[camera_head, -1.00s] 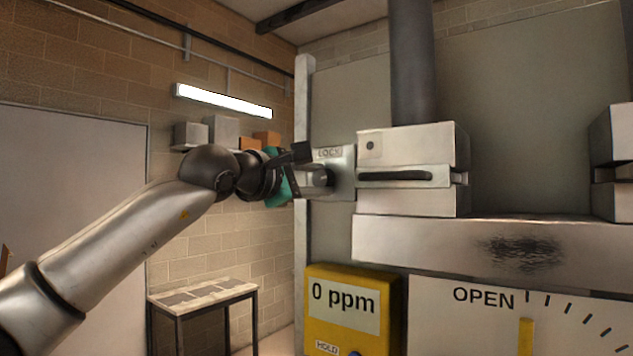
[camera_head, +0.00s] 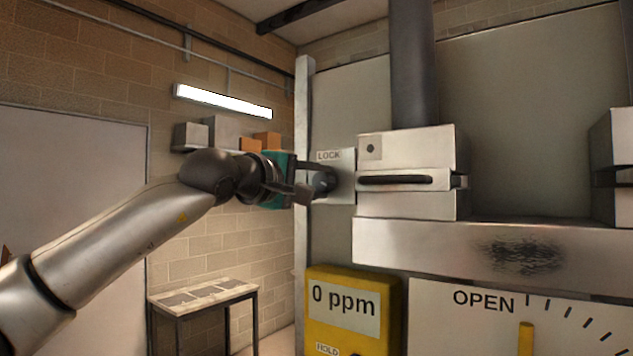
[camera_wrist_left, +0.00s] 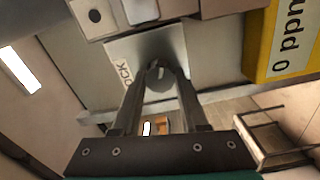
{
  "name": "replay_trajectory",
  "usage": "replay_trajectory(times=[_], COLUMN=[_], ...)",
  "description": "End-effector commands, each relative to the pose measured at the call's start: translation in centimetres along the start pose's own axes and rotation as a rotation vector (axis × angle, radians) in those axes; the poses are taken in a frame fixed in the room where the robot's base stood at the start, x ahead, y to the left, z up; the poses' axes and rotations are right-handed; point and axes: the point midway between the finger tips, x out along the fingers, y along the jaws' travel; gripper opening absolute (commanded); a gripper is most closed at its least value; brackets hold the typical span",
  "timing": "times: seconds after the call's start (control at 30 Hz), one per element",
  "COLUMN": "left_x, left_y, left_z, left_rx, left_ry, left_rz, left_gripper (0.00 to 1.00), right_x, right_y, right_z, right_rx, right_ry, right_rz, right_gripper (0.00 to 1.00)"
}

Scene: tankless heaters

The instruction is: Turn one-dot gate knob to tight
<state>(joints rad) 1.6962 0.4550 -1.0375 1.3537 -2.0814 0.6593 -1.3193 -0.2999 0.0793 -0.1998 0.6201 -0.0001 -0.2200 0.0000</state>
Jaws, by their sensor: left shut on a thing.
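The one-dot block (camera_head: 400,150) is a pale metal box with a single dark dot and a black slot. It also shows in the left wrist view (camera_wrist_left: 95,15). A plate labelled LOCK (camera_head: 343,190) sits at its left side and carries a round grey knob (camera_head: 325,183). My left gripper (camera_head: 315,181) reaches in from the left and is shut on the knob. In the left wrist view its two fingers (camera_wrist_left: 160,76) lie on either side of the knob (camera_wrist_left: 160,86). The fingers partly hide the knob, so its exact setting cannot be told. My right gripper is not in view.
A yellow meter (camera_head: 352,310) reading 0 ppm and a white dial panel (camera_head: 450,315) marked OPEN are below. A metal ledge (camera_head: 410,240) runs under the block. Another block (camera_head: 612,165) stands at the right edge. A small table (camera_head: 203,293) stands at lower left.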

Motion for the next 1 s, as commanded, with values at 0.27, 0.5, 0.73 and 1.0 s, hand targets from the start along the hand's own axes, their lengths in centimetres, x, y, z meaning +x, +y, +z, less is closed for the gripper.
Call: replay_trajectory(times=[0.27, 0.5, 0.73, 1.0], left_x=[0.01, 0.01, 0.01, -0.41], left_y=[-0.04, -0.06, -0.04, -0.08], left_z=[0.07, 0.06, 0.04, -0.01], left_rx=[0.005, 0.004, 0.004, 0.004], left_ry=[-0.001, -0.001, -0.001, 0.0], left_rz=[-0.001, -0.001, -0.001, 0.0], left_gripper=[0.0, 0.56, 0.73, 0.73], right_x=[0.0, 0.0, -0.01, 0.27], right_y=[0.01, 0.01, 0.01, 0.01], right_z=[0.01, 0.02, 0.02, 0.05], right_rx=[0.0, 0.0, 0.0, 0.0], right_ry=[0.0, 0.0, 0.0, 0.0], right_rz=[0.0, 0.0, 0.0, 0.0], right_gripper=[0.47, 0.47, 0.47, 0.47])
